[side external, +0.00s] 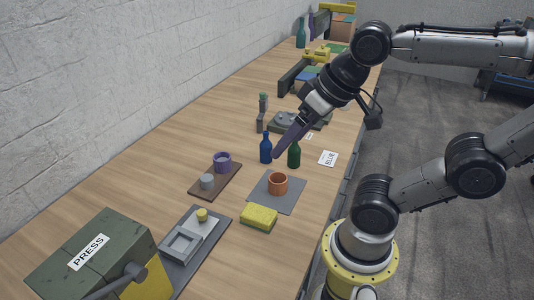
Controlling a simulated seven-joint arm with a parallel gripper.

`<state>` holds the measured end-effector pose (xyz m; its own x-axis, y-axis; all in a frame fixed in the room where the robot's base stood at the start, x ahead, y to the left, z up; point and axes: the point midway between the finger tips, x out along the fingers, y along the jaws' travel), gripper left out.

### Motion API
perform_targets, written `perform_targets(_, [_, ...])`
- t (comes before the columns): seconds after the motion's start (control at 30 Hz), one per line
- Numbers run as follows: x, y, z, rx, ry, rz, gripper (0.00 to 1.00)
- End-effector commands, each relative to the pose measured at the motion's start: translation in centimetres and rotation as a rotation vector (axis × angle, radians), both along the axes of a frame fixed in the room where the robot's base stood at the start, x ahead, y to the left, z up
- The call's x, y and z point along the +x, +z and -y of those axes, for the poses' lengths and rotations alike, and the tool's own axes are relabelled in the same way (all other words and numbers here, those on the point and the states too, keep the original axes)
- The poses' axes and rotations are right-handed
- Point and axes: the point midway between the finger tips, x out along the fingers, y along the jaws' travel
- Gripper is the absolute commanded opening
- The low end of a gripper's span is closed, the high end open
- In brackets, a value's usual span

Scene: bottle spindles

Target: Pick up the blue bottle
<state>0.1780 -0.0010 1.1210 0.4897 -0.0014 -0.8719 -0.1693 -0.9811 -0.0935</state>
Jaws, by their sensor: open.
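The blue bottle (265,149) stands upright on the wooden bench, left of a green bottle (294,156). My gripper (278,153) reaches down from the upper right with its long dark fingers. Its fingertips are just right of the blue bottle in the picture, between it and the green bottle. The gripper is open and holds nothing. From this one view I cannot tell whether a finger touches the blue bottle.
An orange cup (278,183) on a grey mat (292,202), a yellow sponge (258,217) and a purple cup (222,162) are nearer the camera. A grey device (283,121) stands behind the bottles.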

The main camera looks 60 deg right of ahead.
Motion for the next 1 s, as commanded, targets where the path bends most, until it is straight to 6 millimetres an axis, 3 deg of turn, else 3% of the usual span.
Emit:
perform_targets(0.2, [6.1,3.5,2.5,0.092,-0.274,-0.063,0.89])
perform_targets(0.43, [13.8,3.5,8.8,0.175,-0.607,-0.166,0.89])
perform_targets(0.57, [17.3,1.4,14.0,0.215,-0.788,-0.234,0.89])
perform_targets(0.7, [19.5,-2.3,20.2,0.249,-0.950,-0.310,0.89])
perform_targets(0.83, [19.8,-6.2,24.8,0.270,-1.045,-0.376,0.89])
perform_targets(1.0, [18.4,-9.9,27.8,0.293,-1.117,-0.449,0.89])
